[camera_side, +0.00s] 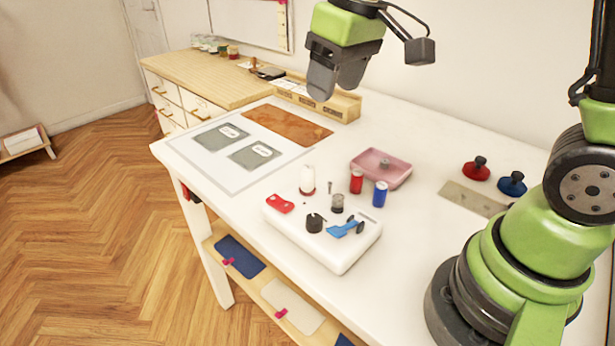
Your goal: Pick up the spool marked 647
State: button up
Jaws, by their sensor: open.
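Several spool-like cylinders stand near the middle of the white table: a white one with a red base (307,180), a red one (356,182) and a blue one (380,194). A small dark grey cylinder (337,203) and a black one (314,222) stand close by. I cannot read the number 647 on any of them; markings are too small. My gripper (335,88) is open and empty. It hangs well above the table, above and behind the spools in the picture, touching nothing.
A white block (345,259) carries red, black and blue parts. A pink tray (396,178) stands behind the spools. Red (476,169) and blue (511,184) knobbed discs sit at right. A mat with two grey cards (208,160) lies left; a wooden organizer (346,104) stands behind.

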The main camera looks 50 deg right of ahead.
aim_at(308, 175)
jog(key=w+f, duration=0.1)
jog(key=f, duration=0.2)
jog(key=w+f+n+g, duration=0.1)
jog(key=w+f, duration=0.1)
jog(key=f, duration=0.1)
jog(key=w+f+n+g, duration=0.1)
jog(key=w+f, duration=0.1)
jog(key=f, duration=0.1)
jog(key=shift+w+d+f+h, duration=0.2)
jog(key=shift+d+h, duration=0.1)
jog(key=shift+d, duration=0.1)
jog(key=shift+n+g, duration=0.3)
jog(key=f, duration=0.5)
jog(key=shift+w+d+f, duration=0.1)
jog(key=shift+w+f, duration=0.05)
jog(key=shift+w, duration=0.05)
jog(key=f, duration=0.5)
jog(key=shift+w+d+f, duration=0.15)
jog(key=shift+w+f, duration=0.05)
jog(key=shift+f, duration=0.2)
jog(key=shift+c, duration=0.2)
jog(key=c, duration=1)
